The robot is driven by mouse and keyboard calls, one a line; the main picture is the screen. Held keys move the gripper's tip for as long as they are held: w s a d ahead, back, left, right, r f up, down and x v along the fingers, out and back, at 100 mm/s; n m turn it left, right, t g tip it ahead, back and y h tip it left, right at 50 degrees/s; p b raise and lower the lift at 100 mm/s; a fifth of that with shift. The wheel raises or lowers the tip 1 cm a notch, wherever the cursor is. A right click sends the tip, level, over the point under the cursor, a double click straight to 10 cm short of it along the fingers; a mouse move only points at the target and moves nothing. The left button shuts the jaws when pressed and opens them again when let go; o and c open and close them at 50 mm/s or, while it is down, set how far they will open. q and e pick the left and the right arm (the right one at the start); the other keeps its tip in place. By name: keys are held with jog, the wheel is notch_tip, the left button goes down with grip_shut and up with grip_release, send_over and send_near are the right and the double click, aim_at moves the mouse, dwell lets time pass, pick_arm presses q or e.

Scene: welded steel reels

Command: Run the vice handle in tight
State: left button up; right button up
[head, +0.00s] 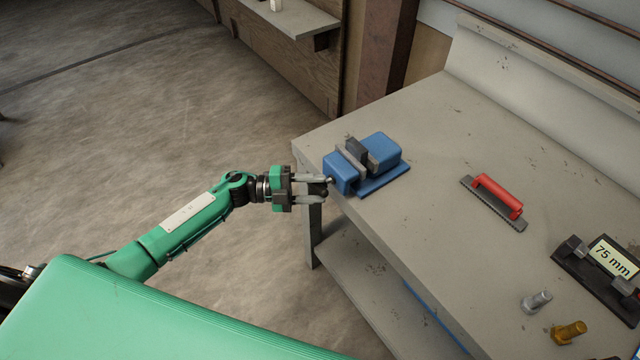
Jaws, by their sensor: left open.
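A blue bench vice (378,151) with grey and dark jaws stands at the left corner of the grey workbench (440,210). The jaws look close together, with a dark block between or beside them that I cannot make out clearly. My left gripper (328,188) is open at the vice's front end, just off the bench edge. Its two fingers lie on either side of a small dark part at the front of the vice, likely the handle, which they mostly hide. I cannot tell whether the fingers touch it. My right gripper is out of view.
A red-handled toothed tool (497,200) lies mid-bench. A dark fixture labelled 75 mm (613,258), a silver bolt (536,301) and a brass bolt (569,332) are at the right front. A lower shelf (365,285) sits under the bench. Floor left of the bench is clear.

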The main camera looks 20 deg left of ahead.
pick_arm(q)
jog(key=shift+x, duration=0.85)
grip_shut()
jog(key=shift+m+y+p, duration=0.35)
jog(key=shift+m+y, duration=0.25)
jog(key=shift+m, duration=0.3)
jog(key=shift+f+m+y, duration=0.2)
jog(key=shift+m+y, duration=0.2)
jog(key=shift+m, duration=0.1)
grip_release()
